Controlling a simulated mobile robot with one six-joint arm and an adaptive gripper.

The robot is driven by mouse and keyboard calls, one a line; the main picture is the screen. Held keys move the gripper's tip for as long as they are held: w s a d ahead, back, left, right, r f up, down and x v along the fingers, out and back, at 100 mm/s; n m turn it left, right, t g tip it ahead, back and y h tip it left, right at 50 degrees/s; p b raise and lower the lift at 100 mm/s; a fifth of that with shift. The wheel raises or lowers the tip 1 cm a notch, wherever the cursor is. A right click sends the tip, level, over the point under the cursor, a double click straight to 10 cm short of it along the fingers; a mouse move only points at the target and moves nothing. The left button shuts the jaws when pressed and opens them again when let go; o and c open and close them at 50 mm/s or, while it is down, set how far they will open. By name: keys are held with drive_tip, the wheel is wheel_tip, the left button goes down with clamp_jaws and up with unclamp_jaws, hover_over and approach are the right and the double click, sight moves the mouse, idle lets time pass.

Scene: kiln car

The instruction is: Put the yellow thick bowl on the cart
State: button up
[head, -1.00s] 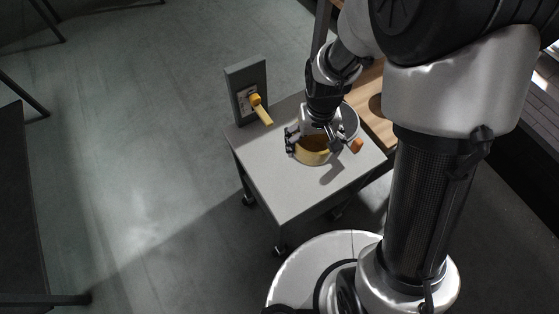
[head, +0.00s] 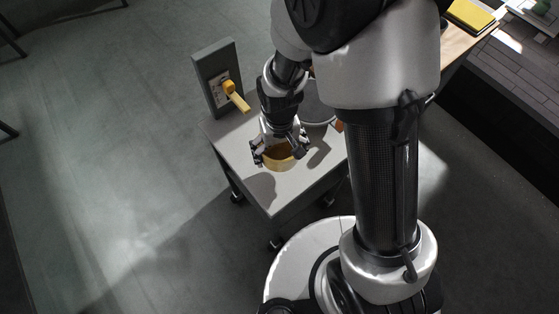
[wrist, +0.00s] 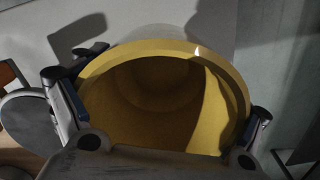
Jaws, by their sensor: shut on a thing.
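The yellow thick bowl (head: 281,157) is in my gripper (head: 279,148), over the front part of the grey cart top (head: 290,190). In the wrist view the bowl (wrist: 190,47) fills the middle, its open mouth toward the camera, with a gripper finger at each side of its wall. My gripper (wrist: 160,128) is shut on it. The bowl's underside is hidden, so I cannot tell whether it touches the cart top. My gripper covers part of the bowl in the head view.
An upright grey panel (head: 214,72) with a yellow lever (head: 237,96) stands at the cart's far left edge. A round grey dish (head: 319,103) lies behind the bowl, with a small orange thing (head: 339,126) beside it. A wooden surface (head: 457,43) holds a yellow item (head: 470,15).

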drive_tip(key=shift+f+b, duration=0.75)
drive_tip(key=shift+f, duration=1.6)
drive_tip(key=shift+f, duration=0.2)
drive_tip(key=o, duration=1.2)
drive_tip(key=shift+r, duration=0.15)
wheel_tip(320, 180, up, 12)
drive_tip(key=p, duration=0.4)
wheel_tip(320, 180, up, 6)
drive_tip(key=r+t, duration=0.1)
hover_over(280, 157)
drive_tip(key=d, duration=0.2)
drive_tip(key=s+d+r+m+t, duration=0.1)
drive_tip(key=s+d+r, duration=0.3)
drive_tip(key=s+r, duration=0.3)
drive_tip(key=s+d+r+m+t, duration=0.1)
drive_tip(key=s+d+r+t, duration=0.1)
drive_tip(key=s+d+r, duration=0.2)
wheel_tip(280, 157, up, 4)
drive_tip(key=s, duration=0.2)
drive_tip(key=shift+s+d+r+t, duration=0.2)
drive_tip(key=shift+s+d+t, duration=0.1)
drive_tip(key=shift+s+d, duration=0.1)
